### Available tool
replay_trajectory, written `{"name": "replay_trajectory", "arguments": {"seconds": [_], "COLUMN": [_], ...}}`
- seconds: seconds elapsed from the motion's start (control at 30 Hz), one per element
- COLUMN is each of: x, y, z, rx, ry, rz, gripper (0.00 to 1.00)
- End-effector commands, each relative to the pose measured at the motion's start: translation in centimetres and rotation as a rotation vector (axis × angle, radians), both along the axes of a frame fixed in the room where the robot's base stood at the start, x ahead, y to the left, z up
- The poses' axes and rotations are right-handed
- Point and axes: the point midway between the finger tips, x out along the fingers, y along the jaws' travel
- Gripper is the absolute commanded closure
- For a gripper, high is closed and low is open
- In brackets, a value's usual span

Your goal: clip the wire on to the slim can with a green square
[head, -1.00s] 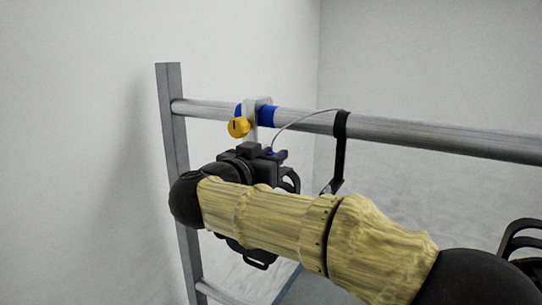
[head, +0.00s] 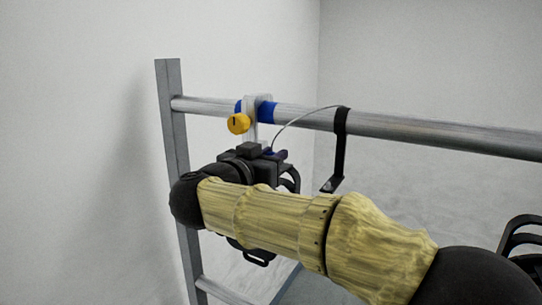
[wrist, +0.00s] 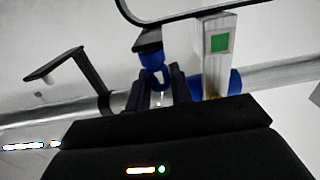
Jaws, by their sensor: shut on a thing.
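A silver clamp (head: 252,117) with a yellow knob (head: 238,124) hangs on the rail. In the wrist view its silver body bears a green square (wrist: 220,43). The can below it is mostly hidden behind my arm; its shape cannot be told. A thin grey wire (head: 300,118) arches from the rail down to my gripper (head: 272,152). In the wrist view my gripper (wrist: 158,88) is shut on the wire's blue clip (wrist: 153,76), left of the clamp and close to it. Whether the clip touches anything else cannot be told.
A grey horizontal rail (head: 420,134) runs rightward from an upright post (head: 170,120). A blue band (head: 267,112) wraps it by the clamp. A black bracket (head: 341,140) hangs to the right and shows at left in the wrist view (wrist: 90,72). A black frame (wrist: 180,14) crosses above the clip.

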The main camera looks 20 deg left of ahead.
Motion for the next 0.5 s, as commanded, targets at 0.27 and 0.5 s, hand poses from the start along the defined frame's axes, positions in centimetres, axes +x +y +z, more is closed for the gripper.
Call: {"name": "replay_trajectory", "arguments": {"seconds": [0.27, 0.5], "x": [0.00, 0.01], "y": [0.01, 0.00], "z": [-0.09, -0.07], "rx": [-0.001, -0.001], "ry": [0.002, 0.002], "rz": [0.000, 0.000], "gripper": [0.66, 0.53]}}
